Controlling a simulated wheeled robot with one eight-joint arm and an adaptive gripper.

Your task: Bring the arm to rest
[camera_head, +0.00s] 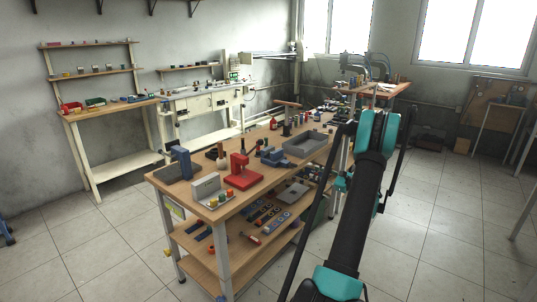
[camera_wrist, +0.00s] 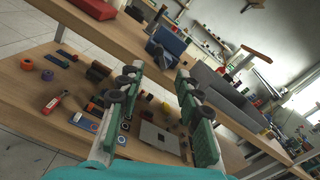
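My arm, black with teal joints, rises in front of the head camera, right of the main workbench (camera_head: 160,178). It bends at a teal joint high in the picture. My gripper (camera_wrist: 160,72) shows in the wrist view with its two green, dark-padded fingers well apart. Nothing is held between them. The lower shelf of a bench (camera_wrist: 30,108) with loose parts shows beyond the fingers, and a grey plate (camera_wrist: 158,138) lies in line with the gap. In the head view the gripper is mostly hidden behind the arm.
A red press-like fixture (camera_head: 241,172), a grey tray (camera_head: 304,145) and several small parts stand on the bench top. The bench edge is close to my arm's left side. Shelved tables line the back wall. The tiled floor (camera_head: 450,220) at right is open.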

